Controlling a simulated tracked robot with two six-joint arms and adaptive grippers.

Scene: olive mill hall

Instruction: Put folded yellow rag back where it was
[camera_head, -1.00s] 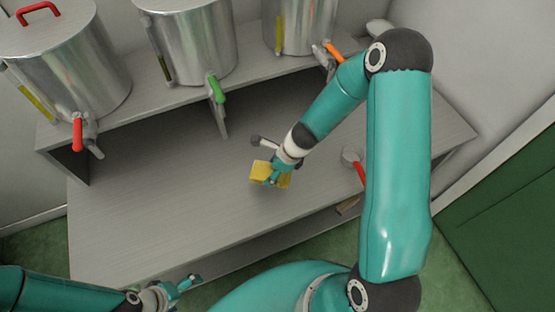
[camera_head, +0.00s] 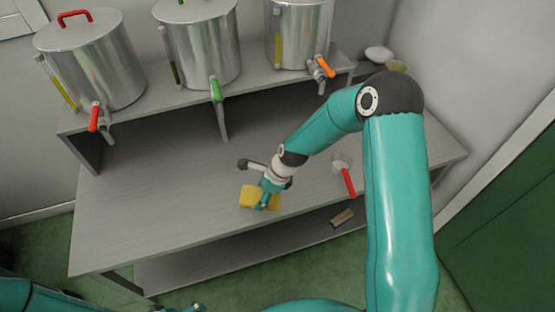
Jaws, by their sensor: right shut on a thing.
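The folded yellow rag (camera_head: 247,198) is at the front middle of the grey bench in the head view. My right gripper (camera_head: 266,201) is shut on the rag's right part and hides some of it. I cannot tell whether the rag touches the bench top or hangs just above it. Only a small tip of my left gripper (camera_head: 196,308) shows at the bottom edge. Its jaws cannot be made out.
The grey bench (camera_head: 150,200) has a raised shelf carrying steel vats with red (camera_head: 95,118), green (camera_head: 216,90) and orange (camera_head: 325,67) tap handles. A clear cup with a red handle (camera_head: 349,182) is right of my gripper. A small brown block (camera_head: 342,217) lies on the lower shelf.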

